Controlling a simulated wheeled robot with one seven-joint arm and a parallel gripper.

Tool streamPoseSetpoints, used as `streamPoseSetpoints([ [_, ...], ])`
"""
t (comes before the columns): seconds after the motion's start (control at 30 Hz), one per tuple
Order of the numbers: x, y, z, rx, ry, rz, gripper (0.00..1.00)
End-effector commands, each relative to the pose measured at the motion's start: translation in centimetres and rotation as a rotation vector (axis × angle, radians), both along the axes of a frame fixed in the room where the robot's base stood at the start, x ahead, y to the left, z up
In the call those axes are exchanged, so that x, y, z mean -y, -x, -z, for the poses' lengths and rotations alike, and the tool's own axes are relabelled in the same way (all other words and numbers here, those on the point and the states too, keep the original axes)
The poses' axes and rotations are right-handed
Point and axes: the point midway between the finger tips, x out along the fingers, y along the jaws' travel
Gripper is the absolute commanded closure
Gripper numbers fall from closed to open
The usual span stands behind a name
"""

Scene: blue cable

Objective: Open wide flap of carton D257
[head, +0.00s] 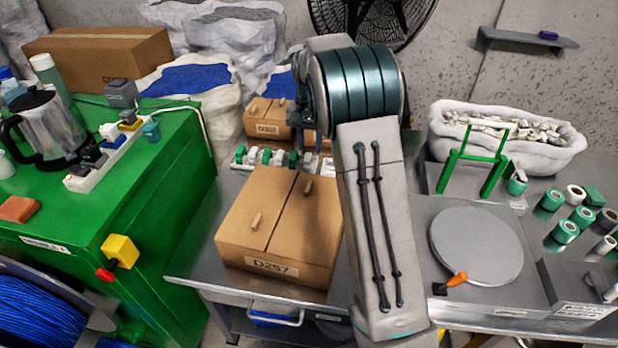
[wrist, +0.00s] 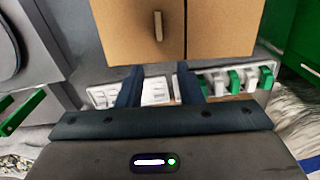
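Carton D257 (head: 283,262) sits on the grey table in the head view, its label facing front. Its top is closed by two flaps meeting at a seam, each with a small peg handle. The right flap (head: 312,225) looks slightly wider than the left flap (head: 249,205). In the wrist view the carton is at the top, turned round, with the wider flap (wrist: 125,35) left of the seam and its handle (wrist: 158,25) upright in the picture. My gripper (wrist: 159,72) is open and empty, its fingertips just short of the carton's edge.
A strip of green and white parts (head: 265,157) lies behind the carton, with another carton (head: 265,120) further back. A green cabinet (head: 150,220) stands left. A grey round plate (head: 476,245) is on the right. My arm covers the carton's right side.

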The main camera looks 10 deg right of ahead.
Motion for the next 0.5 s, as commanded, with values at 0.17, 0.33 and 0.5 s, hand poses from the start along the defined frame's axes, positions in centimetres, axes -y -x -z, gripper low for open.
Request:
streamPoseSetpoints([
  [0.17, 0.0, 0.1, 2.6, -0.007, 0.000, 0.001, 0.67],
  [0.33, 0.0, 0.2, 6.3, -0.007, 0.000, 0.001, 0.67],
  [0.5, 0.0, 0.1, 9.7, -0.006, 0.000, 0.000, 0.67],
])
